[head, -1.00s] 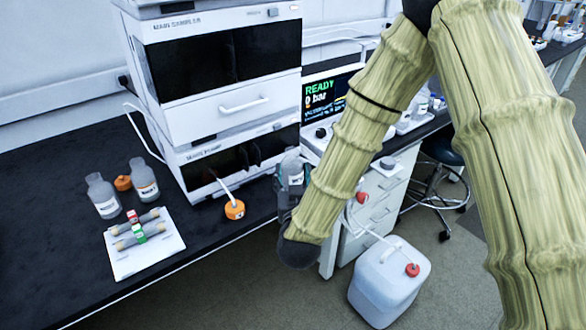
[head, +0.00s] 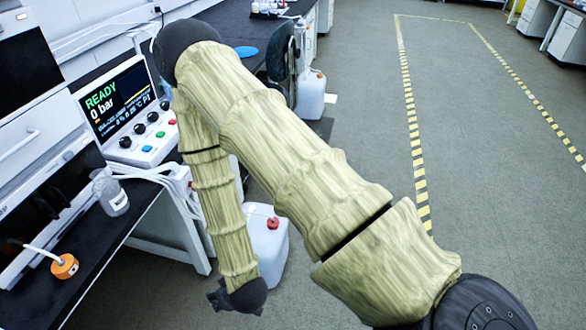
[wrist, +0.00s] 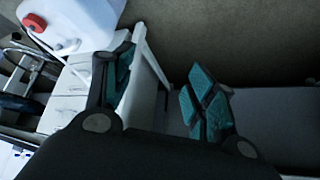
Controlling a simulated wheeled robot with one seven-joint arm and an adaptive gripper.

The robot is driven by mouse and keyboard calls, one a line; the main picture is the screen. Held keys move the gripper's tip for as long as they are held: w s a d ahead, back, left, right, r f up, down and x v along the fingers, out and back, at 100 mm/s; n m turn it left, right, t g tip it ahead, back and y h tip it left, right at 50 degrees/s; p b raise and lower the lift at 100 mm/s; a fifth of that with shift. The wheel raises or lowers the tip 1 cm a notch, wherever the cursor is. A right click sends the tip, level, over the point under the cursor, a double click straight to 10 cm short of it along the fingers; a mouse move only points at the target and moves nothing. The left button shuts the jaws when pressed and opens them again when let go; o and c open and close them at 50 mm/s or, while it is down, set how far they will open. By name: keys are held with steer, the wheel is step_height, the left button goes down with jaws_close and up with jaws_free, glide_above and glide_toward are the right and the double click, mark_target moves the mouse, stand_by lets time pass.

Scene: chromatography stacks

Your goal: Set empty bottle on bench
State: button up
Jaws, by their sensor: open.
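A clear, uncapped bottle (head: 110,192) with a white label stands on the black bench (head: 120,228), near its front edge beside the instrument stack. It looks empty, though its inside is hard to make out. My gripper (head: 222,297) is off the bench at the lower middle of the head view, to the right of the bottle and apart from it. In the wrist view my gripper (wrist: 165,85) has its teal-padded fingers spread with nothing between them. The bottle does not show in the wrist view.
An orange cap with a white tube (head: 64,266) sits left of the bottle. A control panel reading READY (head: 118,98) stands behind. A white jug with a red cap (head: 268,248) stands on the floor by the bench, also in the wrist view (wrist: 80,22). Open floor lies right.

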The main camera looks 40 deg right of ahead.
steer(key=s+d+f+g, duration=0.3)
steer(key=s+d, duration=0.1)
steer(key=s, duration=0.6)
steer(key=s+d+f+m+g+h, duration=0.1)
steer(key=s+d+f+g, duration=0.2)
steer(key=s, duration=0.7)
steer(key=shift+d+f+g, duration=0.4)
steer(key=shift+d+f, duration=0.3)
steer(key=shift+d, duration=0.35)
